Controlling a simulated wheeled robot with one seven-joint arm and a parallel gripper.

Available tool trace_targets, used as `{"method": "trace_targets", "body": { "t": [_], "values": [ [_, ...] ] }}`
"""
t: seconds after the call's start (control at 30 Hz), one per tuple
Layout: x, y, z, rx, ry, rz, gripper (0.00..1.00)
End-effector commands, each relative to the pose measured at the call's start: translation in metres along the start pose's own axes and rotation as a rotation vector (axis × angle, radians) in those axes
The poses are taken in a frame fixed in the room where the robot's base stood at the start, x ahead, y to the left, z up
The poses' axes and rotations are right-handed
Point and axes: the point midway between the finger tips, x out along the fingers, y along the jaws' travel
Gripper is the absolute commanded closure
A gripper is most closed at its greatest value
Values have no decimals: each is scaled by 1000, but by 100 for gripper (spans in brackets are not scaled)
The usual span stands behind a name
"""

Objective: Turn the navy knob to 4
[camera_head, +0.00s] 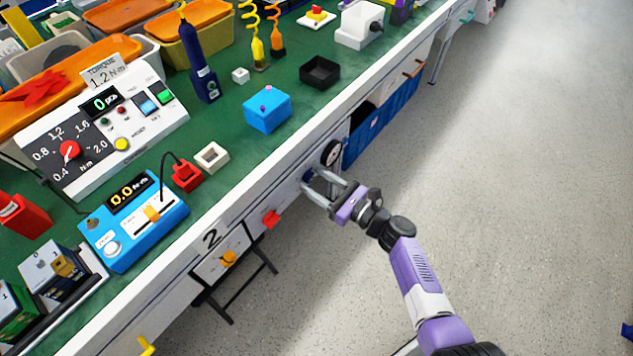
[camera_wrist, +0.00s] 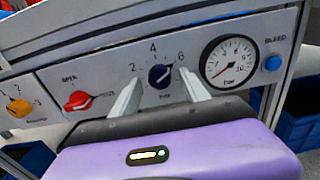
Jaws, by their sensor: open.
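The navy knob (camera_wrist: 160,76) sits on the grey panel with the marks 2, 4 and 6 around it. The 4 is printed above it, the 2 at upper left and the 6 at upper right. A pale mark on the knob seems to face the upper right, toward the 6. My gripper (camera_wrist: 160,73) is open, with one finger on each side of the knob. I cannot tell whether the fingers touch it. In the head view my gripper (camera_head: 312,181) is at the bench's front panel, and the knob is mostly hidden there.
A pressure gauge (camera_wrist: 229,61) and a blue button (camera_wrist: 272,63) are close on the right. A red knob (camera_wrist: 78,101) and an orange knob (camera_wrist: 18,107) are on the left. The bench edge overhangs the panel. The floor (camera_head: 520,180) in front is clear.

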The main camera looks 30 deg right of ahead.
Motion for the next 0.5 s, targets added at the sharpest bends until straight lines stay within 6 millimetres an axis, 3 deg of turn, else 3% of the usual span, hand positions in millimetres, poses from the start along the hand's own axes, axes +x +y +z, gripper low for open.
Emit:
{"method": "trace_targets", "body": {
  "t": [0.3, 0.5],
  "values": [
    [3, 0, 0, 0, 1, -1, 49],
    [2, 0, 0, 0, 2, -1, 88]
  ]
}}
